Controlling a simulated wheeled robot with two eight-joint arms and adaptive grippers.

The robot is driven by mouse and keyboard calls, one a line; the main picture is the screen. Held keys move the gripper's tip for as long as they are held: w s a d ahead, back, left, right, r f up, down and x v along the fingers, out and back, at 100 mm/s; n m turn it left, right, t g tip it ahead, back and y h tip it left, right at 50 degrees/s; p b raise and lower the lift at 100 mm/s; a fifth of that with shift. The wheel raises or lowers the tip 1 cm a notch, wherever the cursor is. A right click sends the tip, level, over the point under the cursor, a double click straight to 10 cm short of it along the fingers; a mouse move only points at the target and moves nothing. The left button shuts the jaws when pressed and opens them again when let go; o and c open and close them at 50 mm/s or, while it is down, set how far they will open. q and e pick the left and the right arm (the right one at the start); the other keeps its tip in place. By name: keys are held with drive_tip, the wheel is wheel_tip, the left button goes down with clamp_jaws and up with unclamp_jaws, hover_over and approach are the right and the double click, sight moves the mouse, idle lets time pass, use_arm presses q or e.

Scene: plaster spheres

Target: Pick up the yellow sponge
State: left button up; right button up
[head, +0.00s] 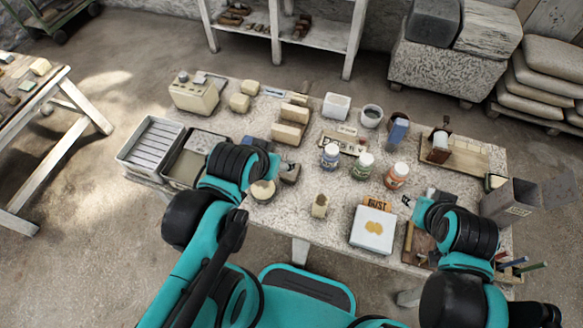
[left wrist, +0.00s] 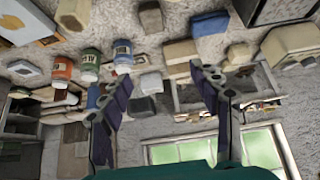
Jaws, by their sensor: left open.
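Several pale yellow blocks lie on the stone-topped table, and I cannot tell for sure which is the sponge. Two rounded ones stand behind, one block (head: 240,103) and another (head: 250,87). Longer cream blocks (head: 288,134) lie to their right. In the left wrist view a cream block (left wrist: 180,51) and a smaller yellowish block (left wrist: 237,55) show beyond the fingers. My left gripper (left wrist: 160,73) is open with nothing between its fingers. In the head view its wrist is over the table's near left part. My right arm is over the right side; its fingers are not clearly visible.
Blue-, green- and orange-labelled jars (head: 363,166) stand mid-table. A white box (head: 373,230) is at the near edge, with a small beige item (head: 320,206) to its left. A grey ribbed tray (head: 152,143) is at the left, and a beige machine (head: 194,94) stands behind.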

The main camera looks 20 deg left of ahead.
idle(0.4)
use_arm(q)
drive_tip(key=o, duration=0.4)
drive_tip(key=shift+o, duration=0.5)
drive_tip(key=shift+w+f+m+g, duration=0.1)
drive_tip(key=shift+w+m+g, duration=0.25)
drive_tip(key=shift+m, duration=0.25)
drive_tip(key=m+g+b, duration=0.3)
drive_tip(key=m+g, duration=0.3)
drive_tip(key=m, duration=1)
hover_over(291, 173)
drive_tip(key=w, duration=0.1)
drive_tip(key=f, duration=1.1)
drive_tip(key=shift+a+f, duration=0.2)
drive_tip(key=shift+a, duration=0.2)
drive_tip(key=shift+w+f+m+g, duration=0.1)
drive_tip(key=shift+f+m+g, duration=0.15)
drive_tip(key=shift+m, duration=0.05)
drive_tip(key=shift+f, duration=0.95)
drive_tip(key=f+b, duration=0.1)
drive_tip(key=f, duration=0.2)
drive_tip(key=f+b, duration=0.2)
drive_tip(key=shift+d+f+b, duration=0.2)
drive_tip(key=shift+f+b, duration=0.1)
drive_tip(key=shift+f, duration=0.1)
